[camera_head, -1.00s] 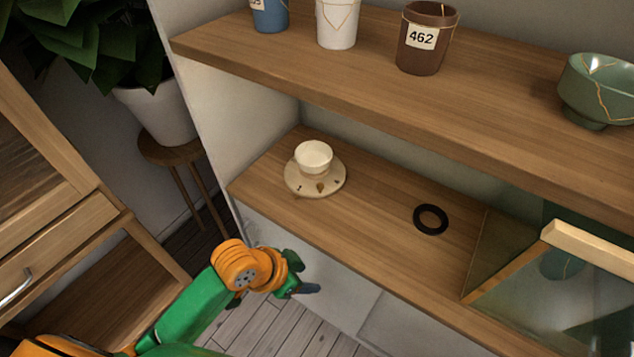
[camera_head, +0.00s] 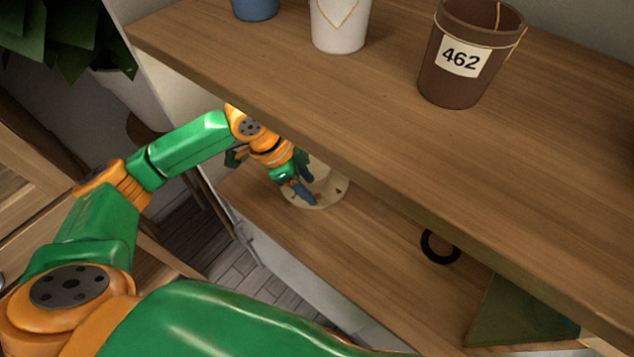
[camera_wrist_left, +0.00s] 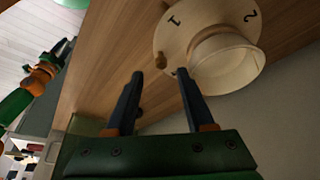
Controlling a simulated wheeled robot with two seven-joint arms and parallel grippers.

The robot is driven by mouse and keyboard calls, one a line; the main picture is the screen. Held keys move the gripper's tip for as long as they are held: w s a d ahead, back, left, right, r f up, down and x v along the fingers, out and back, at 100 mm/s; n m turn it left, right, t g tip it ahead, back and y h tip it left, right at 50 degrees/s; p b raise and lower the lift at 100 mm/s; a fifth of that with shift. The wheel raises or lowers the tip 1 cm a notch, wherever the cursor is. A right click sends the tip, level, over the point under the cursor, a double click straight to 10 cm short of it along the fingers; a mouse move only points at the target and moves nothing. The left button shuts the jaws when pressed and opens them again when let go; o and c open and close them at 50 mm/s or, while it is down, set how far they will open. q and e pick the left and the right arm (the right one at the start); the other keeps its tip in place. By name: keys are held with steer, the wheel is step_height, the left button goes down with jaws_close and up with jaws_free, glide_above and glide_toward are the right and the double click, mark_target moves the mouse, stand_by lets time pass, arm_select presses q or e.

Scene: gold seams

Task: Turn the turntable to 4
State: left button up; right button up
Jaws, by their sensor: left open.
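The turntable (camera_head: 333,195) is a round cream disc on the lower shelf, partly hidden by my left gripper. A cream cup (camera_wrist_left: 228,62) sits on the disc. My left gripper (camera_head: 307,184) is open at the disc's front; in the wrist view its fingertips (camera_wrist_left: 159,74) lie either side of the peg's line, and I cannot tell whether they touch anything.
The upper shelf (camera_head: 330,100) overhangs the turntable, close above my left arm. It carries a brown pot (camera_head: 465,85) labelled 462, a white pot (camera_head: 340,25) and a blue pot. A black ring (camera_head: 438,246) lies on the lower shelf to the right, with clear wood between.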

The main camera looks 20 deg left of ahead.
mark_target(317, 197)
arm_select(q)
steer(key=x, duration=0.3)
steer(key=shift+f, duration=0.3)
steer(key=shift+w+f, duration=0.1)
steer(key=shift+w, duration=0.1)
steer(key=shift+s, duration=0.15)
steer(key=c, duration=0.5)
jaws_close()
